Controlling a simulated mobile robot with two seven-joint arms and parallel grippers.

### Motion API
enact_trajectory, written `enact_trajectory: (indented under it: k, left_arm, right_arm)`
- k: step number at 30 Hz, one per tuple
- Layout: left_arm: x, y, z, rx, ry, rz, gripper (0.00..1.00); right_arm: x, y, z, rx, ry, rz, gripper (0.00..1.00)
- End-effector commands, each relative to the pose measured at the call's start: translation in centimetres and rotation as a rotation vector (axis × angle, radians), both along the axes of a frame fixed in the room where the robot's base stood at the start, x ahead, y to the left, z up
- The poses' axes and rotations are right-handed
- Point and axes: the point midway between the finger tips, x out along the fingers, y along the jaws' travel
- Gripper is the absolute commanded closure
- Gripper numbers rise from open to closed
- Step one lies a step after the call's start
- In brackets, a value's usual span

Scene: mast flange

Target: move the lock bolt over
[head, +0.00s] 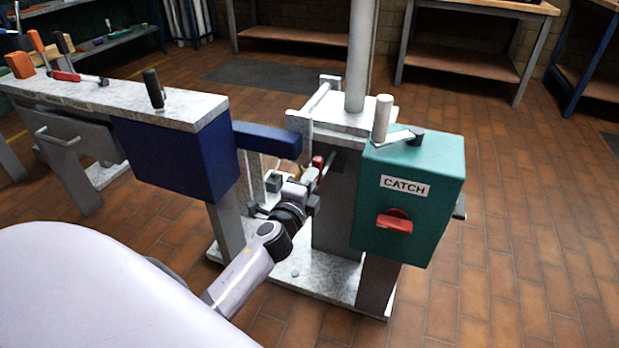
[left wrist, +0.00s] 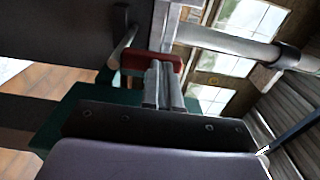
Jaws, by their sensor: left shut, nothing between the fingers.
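A small red block (head: 318,162), which looks like the handle of the lock bolt, sits by a thin grey rod beside the grey mast post, left of the teal box. In the left wrist view the red block (left wrist: 160,62) is straight ahead, close to the fingertips. My left gripper (head: 314,184) is shut and empty just below and in front of it; its two fingers (left wrist: 162,80) are together in the wrist view. I cannot tell whether they touch the red block. The rod's far part is hidden. My right gripper is not in view.
The teal box (head: 450,200) labelled CATCH has a red handle (head: 395,222) and stands right of the mast post (head: 357,60). A blue box (head: 180,160) with a blue arm (head: 267,140) stands left. A bench holds tools at far left. The floor at right is clear.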

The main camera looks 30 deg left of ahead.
Motion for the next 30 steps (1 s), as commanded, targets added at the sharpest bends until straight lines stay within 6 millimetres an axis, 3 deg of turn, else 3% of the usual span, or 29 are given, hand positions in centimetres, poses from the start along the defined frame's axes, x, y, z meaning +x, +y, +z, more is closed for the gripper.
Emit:
enact_trajectory:
  k: [8, 20, 30]
  left_arm:
    - [0.5, 0.1, 0.0, 0.000, -0.001, 0.000, 1.00]
    - [5.3, 1.2, -0.1, 0.001, -0.002, -0.002, 1.00]
    - [5.8, 1.5, 0.2, 0.002, -0.003, 0.001, 1.00]
  right_arm:
    - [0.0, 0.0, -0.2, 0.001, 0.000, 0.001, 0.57]
    - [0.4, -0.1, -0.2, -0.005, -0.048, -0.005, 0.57]
    - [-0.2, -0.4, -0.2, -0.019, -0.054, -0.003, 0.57]
